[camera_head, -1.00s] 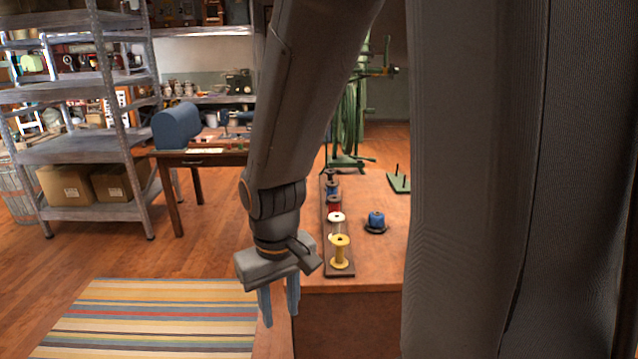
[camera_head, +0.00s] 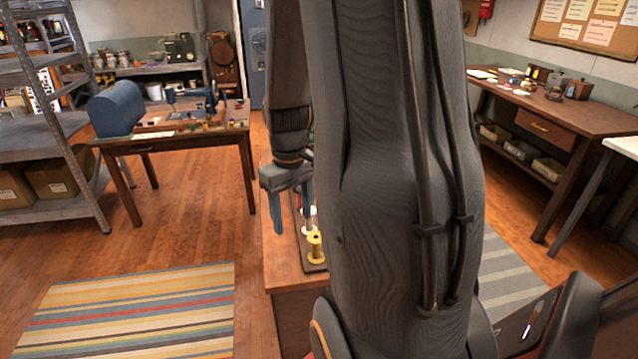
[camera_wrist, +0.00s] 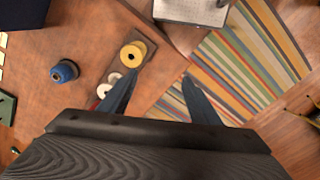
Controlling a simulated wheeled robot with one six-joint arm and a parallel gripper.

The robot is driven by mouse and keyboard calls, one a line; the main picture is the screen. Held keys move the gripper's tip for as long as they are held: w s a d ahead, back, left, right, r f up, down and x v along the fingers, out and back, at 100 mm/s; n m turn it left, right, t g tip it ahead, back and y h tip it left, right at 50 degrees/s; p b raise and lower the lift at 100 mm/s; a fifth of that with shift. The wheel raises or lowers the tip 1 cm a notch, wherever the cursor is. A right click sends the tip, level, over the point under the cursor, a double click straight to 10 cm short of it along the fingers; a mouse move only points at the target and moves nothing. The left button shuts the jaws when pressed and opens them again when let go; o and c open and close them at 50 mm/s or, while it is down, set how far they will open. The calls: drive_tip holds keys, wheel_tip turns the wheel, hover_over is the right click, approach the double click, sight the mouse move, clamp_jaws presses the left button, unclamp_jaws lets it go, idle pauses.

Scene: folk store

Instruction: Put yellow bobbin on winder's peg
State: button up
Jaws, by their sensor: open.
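The yellow bobbin (camera_head: 315,247) stands upright at the near end of a dark rack (camera_head: 316,268) on the wooden table; it also shows in the wrist view (camera_wrist: 133,54). My gripper (camera_head: 292,208) is open and empty, above the table's left side and apart from the bobbin. In the wrist view my gripper (camera_wrist: 160,76) has its left fingertip just below the yellow bobbin in the picture, with the right fingertip over the rug. A dark green piece (camera_wrist: 6,106) at the left edge may be part of the winder. I cannot make out the peg; my arm hides much of the table.
White bobbins (camera_wrist: 113,79) stand beside the yellow one in the rack. A blue bobbin (camera_wrist: 63,73) stands apart on the tabletop. A striped rug (camera_head: 130,310) lies left of the table. A sewing table (camera_head: 170,138) and shelves (camera_head: 40,135) stand farther back.

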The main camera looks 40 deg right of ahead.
drive_tip(key=s+d+r+p, duration=0.1)
drive_tip(key=d+r+p, duration=0.1)
drive_tip(key=d, duration=0.4)
drive_tip(key=b, duration=0.6)
hover_over(316, 232)
drive_tip(key=s+a, duration=0.1)
wheel_tip(316, 232, down, 7)
drive_tip(key=shift+s+a, duration=0.1)
drive_tip(key=shift+s, duration=0.05)
drive_tip(key=shift+f+b, duration=0.75)
drive_tip(key=shift+f, duration=1.4)
drive_tip(key=c, duration=0.7)
drive_tip(key=shift+o, duration=0.2)
drive_tip(key=shift+r, duration=0.1)
